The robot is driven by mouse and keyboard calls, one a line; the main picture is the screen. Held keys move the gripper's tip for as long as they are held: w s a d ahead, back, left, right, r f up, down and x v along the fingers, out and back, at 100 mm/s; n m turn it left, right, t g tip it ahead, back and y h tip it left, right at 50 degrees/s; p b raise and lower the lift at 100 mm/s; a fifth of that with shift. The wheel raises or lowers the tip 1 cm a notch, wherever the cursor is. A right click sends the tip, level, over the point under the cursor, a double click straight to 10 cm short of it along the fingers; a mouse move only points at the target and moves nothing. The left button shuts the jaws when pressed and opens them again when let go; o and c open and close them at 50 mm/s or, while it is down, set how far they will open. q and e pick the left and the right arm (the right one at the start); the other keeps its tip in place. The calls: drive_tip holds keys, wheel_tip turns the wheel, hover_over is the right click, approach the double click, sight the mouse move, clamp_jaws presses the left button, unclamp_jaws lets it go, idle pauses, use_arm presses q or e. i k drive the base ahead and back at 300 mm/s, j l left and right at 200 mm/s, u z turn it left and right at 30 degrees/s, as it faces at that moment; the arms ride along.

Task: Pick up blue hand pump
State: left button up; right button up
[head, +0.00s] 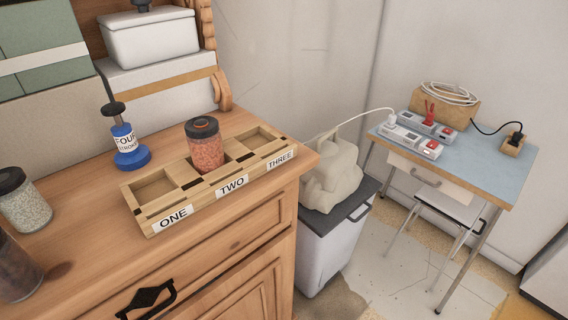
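The blue hand pump (128,145) stands upright on the wooden dresser top (90,208). It has a flared blue base, a white label reading "FOUR" with smaller text below, and a black rod and knob at its top. It stands just behind the wooden tray (186,208) with compartments labelled ONE, TWO and THREE. Neither of my grippers shows in the head view.
A jar of reddish contents (206,149) stands in compartment TWO. A jar of pale contents (24,203) and a dark jar (16,272) stand at the left. White boxes (150,39) and green boxes (42,45) stand behind. Bare dresser top lies left of the tray.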

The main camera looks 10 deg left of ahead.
sight(131, 155)
drive_tip(key=u, duration=1.9)
